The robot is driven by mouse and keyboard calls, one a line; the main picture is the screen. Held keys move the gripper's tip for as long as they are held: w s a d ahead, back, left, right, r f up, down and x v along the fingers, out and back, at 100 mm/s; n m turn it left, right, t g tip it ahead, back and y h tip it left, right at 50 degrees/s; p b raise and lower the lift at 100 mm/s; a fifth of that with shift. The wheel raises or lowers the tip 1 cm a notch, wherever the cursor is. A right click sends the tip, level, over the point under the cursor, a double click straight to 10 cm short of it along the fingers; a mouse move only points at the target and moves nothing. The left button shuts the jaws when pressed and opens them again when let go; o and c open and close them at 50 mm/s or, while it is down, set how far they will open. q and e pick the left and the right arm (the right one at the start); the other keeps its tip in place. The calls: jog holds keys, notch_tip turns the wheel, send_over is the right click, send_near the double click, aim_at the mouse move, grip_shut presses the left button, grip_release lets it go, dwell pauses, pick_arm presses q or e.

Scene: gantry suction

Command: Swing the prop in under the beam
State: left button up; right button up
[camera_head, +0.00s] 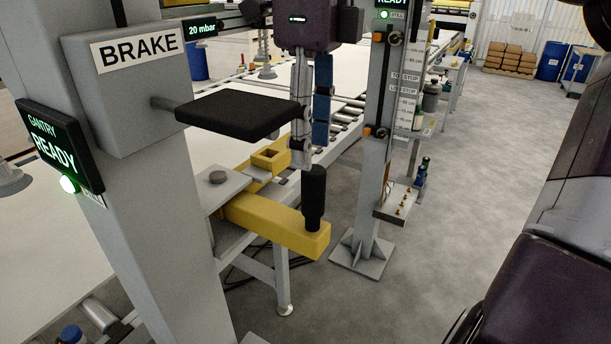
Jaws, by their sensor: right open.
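The prop looks to be the yellow arm (265,222) low in the middle, at a grey bracket (225,185) with a round pivot cap. A black upright handle (314,195) stands on its near right end. My right gripper (310,152) hangs from above, pointing down, its grey and blue fingers apart. It is empty, and its fingertips show just above the handle's top; whether they touch it I cannot tell. Which part is the beam is unclear. My left gripper is not in view.
A grey post with a BRAKE box (125,90) and black lever pad (240,112) stands left, near the gripper. A green READY screen (60,145) is lit. A second post (380,140) stands just right. Grey floor (460,190) is clear farther right.

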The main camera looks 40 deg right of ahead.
aim_at(314, 169)
jog(key=shift+s+d+f, duration=0.1)
jog(key=shift+s+f, duration=0.05)
jog(key=shift+f, duration=0.15)
notch_tip(314, 169, down, 7)
jog(key=shift+f, duration=0.1)
grip_shut()
dwell(0.4)
